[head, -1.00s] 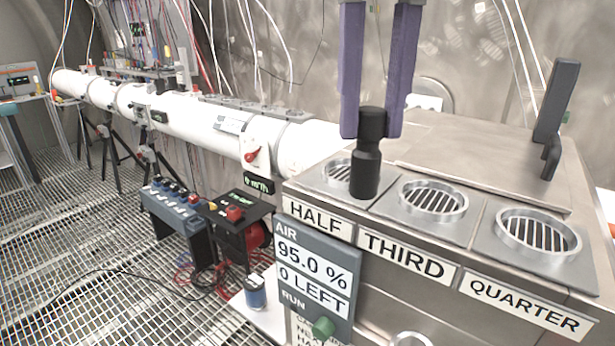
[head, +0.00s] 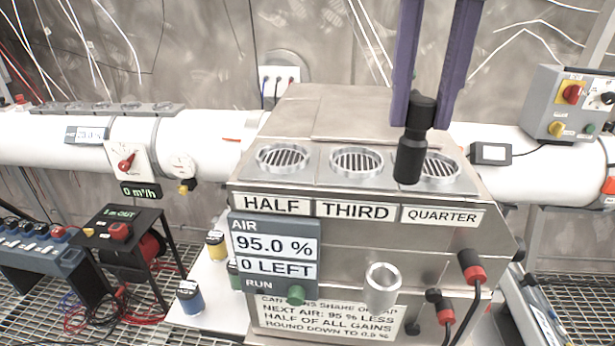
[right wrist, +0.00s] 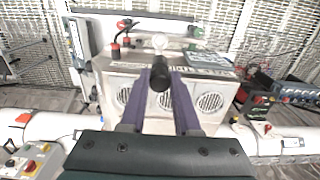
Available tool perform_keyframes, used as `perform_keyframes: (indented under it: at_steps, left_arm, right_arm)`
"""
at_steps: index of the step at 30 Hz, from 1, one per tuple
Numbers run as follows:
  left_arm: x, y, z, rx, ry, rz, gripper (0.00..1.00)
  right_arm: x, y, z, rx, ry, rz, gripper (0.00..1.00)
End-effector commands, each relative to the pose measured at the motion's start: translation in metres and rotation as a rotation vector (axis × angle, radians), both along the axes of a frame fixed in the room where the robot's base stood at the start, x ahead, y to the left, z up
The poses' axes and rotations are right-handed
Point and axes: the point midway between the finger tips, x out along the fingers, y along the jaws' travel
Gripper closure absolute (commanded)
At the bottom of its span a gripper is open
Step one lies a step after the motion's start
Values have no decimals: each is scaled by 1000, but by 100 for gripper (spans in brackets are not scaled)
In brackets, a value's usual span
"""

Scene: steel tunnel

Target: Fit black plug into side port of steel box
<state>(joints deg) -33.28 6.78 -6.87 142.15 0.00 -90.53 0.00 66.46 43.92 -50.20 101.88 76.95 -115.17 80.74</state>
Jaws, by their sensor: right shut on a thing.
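My right gripper (head: 428,95) is shut on the black plug (head: 410,158), its purple fingers around the plug's upper end. The plug hangs upright, in front of the QUARTER grille in the head view; its height above the box is hard to tell. The right wrist view also shows the plug (right wrist: 160,88) between the purple fingers. The steel box (head: 345,122) has three round grilles along its top. A short open metal tube (head: 382,285) sticks out of its front face; I cannot tell whether this is the side port. My left gripper is not in view.
A grey AIR panel (head: 274,258) reading 95.0 % and 0 LEFT stands at the box's front left. Red-collared black connectors with cables (head: 472,272) sit at its right. White pipe (head: 60,137) runs behind. A grey control box (head: 570,103) is at right.

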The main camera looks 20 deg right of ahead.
Motion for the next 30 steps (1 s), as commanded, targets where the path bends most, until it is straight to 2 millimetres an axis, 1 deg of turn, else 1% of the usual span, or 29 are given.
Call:
perform_keyframes:
  at_steps: [1,3,6,8,9,12,15,19,24,26,30]
  left_arm:
    - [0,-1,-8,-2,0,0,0]
    - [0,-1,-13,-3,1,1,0]
    - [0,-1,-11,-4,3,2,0]
    - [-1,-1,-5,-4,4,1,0]
    - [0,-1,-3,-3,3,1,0]
    - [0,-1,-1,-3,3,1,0]
    - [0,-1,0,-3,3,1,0]
    - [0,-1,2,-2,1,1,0]
    - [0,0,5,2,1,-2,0]
    - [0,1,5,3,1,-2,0]
    - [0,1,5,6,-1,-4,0]
  right_arm:
    - [-2,1,-21,3,9,3,100]
    - [-2,1,-42,3,10,1,100]
    - [-2,0,-68,1,9,1,100]
    - [-2,-1,-82,-2,8,-1,100]
    - [-2,-1,-92,-2,7,0,100]
    - [-2,-1,-113,-2,6,0,100]
    - [0,0,-125,0,2,0,100]
    - [-1,0,-136,-2,3,1,100]
    - [-1,0,-164,-1,6,0,100]
    - [-2,-1,-172,-3,7,1,100]
    - [-3,-1,-178,-5,7,1,100]
